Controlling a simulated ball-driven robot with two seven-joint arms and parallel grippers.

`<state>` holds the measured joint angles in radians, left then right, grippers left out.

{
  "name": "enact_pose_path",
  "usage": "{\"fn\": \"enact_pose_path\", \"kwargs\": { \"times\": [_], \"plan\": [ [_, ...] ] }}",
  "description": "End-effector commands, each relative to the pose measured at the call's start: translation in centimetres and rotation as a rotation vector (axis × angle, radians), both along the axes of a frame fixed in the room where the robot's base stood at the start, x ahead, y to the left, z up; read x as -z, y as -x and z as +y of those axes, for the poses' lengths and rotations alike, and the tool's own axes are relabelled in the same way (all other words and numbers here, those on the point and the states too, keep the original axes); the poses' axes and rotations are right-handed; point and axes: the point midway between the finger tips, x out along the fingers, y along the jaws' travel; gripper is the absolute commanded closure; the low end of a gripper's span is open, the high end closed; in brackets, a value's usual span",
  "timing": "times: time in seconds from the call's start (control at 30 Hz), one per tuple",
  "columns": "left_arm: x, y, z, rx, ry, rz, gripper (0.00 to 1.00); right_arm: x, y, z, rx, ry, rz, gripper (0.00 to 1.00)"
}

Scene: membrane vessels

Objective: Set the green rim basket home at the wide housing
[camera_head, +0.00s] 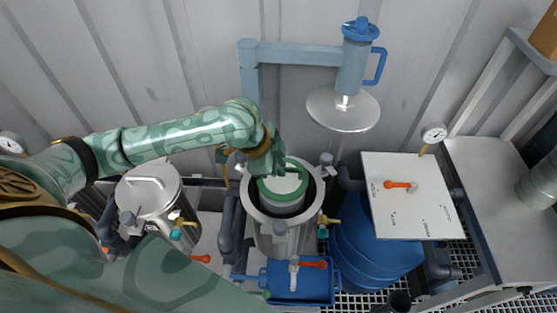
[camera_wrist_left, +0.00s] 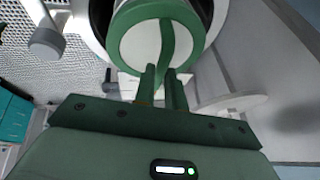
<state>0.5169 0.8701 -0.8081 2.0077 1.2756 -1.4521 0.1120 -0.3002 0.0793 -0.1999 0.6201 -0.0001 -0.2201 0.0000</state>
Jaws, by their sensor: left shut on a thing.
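The green rim basket (camera_head: 282,206) is a pale cylinder with a green top rim and a green handle bar across it. In the head view it stands inside the open round mouth of the wide steel housing (camera_head: 252,222), its rim near the housing's top. My left gripper (camera_head: 275,163) reaches in from the left above the housing and is shut on the basket's green handle. In the left wrist view the two fingers (camera_wrist_left: 164,88) close on the handle bar of the basket (camera_wrist_left: 140,45). How deep the basket sits is hard to tell. My right gripper is not in view.
A lidded steel vessel (camera_head: 150,200) stands left of the housing. A blue tray (camera_head: 300,289) lies in front, a blue drum (camera_head: 375,250) to the right. A white panel (camera_head: 412,197) and steel bench (camera_head: 500,200) are further right.

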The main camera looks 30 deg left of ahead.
Motion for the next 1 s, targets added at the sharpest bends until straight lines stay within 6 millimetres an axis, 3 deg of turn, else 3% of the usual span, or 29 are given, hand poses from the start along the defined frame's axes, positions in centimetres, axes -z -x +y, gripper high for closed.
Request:
{"fn": "enact_pose_path", "kwargs": {
  "times": [1.0],
  "plan": [
    [7.0,-0.1,0.0,-0.001,0.002,-0.001,1.0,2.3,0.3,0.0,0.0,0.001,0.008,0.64]
  ]
}}
